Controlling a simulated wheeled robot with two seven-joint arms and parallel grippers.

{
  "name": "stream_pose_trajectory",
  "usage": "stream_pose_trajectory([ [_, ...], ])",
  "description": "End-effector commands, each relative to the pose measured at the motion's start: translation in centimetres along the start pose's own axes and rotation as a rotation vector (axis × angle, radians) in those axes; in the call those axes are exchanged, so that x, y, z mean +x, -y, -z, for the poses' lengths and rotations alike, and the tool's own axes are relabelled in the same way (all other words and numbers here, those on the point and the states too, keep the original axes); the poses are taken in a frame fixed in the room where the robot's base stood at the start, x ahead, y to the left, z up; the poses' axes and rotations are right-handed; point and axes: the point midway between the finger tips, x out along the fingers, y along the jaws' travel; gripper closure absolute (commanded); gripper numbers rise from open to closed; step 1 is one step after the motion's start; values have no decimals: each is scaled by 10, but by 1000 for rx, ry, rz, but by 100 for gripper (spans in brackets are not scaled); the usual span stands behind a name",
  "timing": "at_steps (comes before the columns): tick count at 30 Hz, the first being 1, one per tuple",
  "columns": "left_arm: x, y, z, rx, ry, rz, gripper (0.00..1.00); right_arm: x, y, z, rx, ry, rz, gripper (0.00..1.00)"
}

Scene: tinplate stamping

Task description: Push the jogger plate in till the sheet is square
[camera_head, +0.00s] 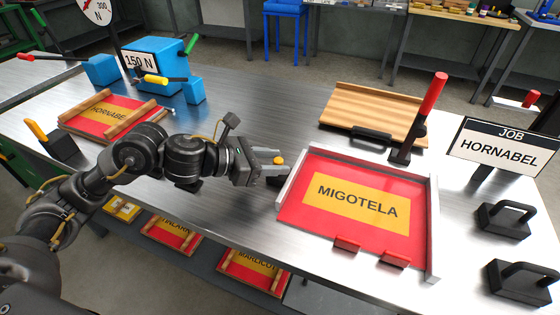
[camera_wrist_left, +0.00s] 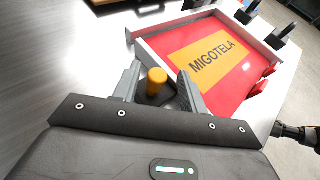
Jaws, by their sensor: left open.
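The red sheet (camera_head: 290,212) with a yellow MIGOTELA panel lies in a low grey-walled frame (camera_head: 433,235); it also shows in the wrist view (camera_wrist_left: 172,42). At its left side is a grey upright plate (camera_head: 291,178), seemingly the jogger plate, with a dark block and yellow knob (camera_head: 278,160) beside it. My left gripper (camera_head: 270,166) is open at this knob. In the left wrist view the yellow knob (camera_wrist_left: 157,82) stands between the spread fingers, with no clear contact. Whether the sheet is square I cannot tell.
Two red blocks (camera_head: 347,245) sit at the frame's front edge. A red-handled lever (camera_head: 431,97) and a wooden board (camera_head: 372,112) stand behind. Black handled blocks (camera_head: 505,220) and a HORNABEL sign (camera_head: 500,148) are at right. Another framed sheet (camera_head: 105,113) lies at left.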

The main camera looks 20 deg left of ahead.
Motion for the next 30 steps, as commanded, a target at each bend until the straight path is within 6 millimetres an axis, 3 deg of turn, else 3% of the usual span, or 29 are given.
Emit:
stream_pose_trajectory([
  [6, -45, -1, 2, 3, -3, -3, 58, -6, 0, 10, 0, -14, 0, 64],
  [13, -79, 0, 2, 1, -1, 0, 58, -16, 2, 14, 2, -11, 3, 64],
  [18, -88, 1, 1, 0, -1, 2, 58, -22, 4, 15, 4, -12, 6, 64],
  [30, -88, 1, 0, 0, -1, 2, 58, -23, 4, 20, 6, -22, 7, 64],
])
